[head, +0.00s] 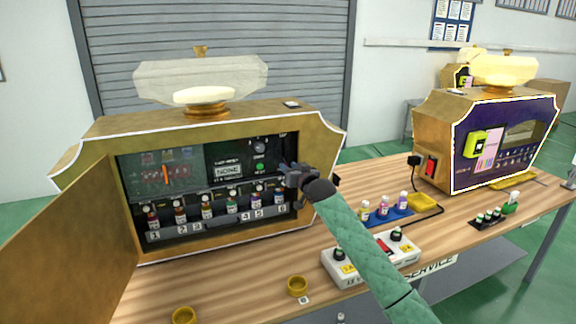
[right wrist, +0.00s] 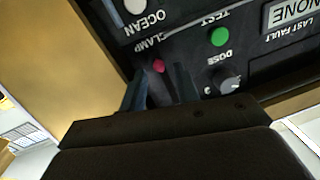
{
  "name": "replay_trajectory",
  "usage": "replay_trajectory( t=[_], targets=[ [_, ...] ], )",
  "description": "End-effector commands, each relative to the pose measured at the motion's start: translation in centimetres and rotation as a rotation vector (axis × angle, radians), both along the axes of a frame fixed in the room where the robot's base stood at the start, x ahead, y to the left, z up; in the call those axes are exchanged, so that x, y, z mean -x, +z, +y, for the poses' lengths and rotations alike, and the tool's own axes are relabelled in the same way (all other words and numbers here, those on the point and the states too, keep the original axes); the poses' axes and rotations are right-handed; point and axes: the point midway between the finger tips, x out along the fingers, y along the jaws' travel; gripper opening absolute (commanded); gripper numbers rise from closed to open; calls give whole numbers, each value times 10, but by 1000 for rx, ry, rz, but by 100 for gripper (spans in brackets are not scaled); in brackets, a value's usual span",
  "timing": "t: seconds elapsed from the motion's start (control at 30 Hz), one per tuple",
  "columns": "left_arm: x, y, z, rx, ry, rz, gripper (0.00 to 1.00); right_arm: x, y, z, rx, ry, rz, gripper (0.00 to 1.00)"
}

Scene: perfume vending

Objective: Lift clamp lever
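The clamp lever shows in the right wrist view as a small red tip (right wrist: 158,66) beside the CLAMP label on the black panel. My right gripper (right wrist: 162,88) has its two dark fingers apart, one on each side of the red tip in that view, with a gap around it. Whether the tip lies fully between the fingers in depth I cannot tell. In the head view my right gripper (head: 285,171) is at the right end of the open gold machine's panel (head: 228,160) and hides the lever. My left gripper is not in view.
The gold machine's door (head: 62,245) stands open at the left. Numbered bottles (head: 206,206) line the panel's lower shelf. A white control box (head: 372,258), a blue tray (head: 385,217) of small bottles and yellow cups (head: 297,286) stand on the wooden table. A second machine (head: 490,140) is at the right.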

Motion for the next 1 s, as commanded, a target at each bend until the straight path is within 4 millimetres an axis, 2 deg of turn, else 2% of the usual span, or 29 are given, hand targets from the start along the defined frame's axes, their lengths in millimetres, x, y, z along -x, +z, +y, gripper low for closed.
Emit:
replay_trajectory(
  t=[0.17,0.47,0.5,0.67,1.0],
  targets=[
    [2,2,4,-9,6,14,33,-13,0,6,0,0,0,31],
    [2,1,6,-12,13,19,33,-15,0,7,1,0,0,31],
    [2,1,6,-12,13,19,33,-15,0,7,1,0,0,29],
    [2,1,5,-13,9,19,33,-15,0,7,1,0,0,0],
    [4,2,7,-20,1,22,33,-15,1,7,2,0,4,0]
  ],
)
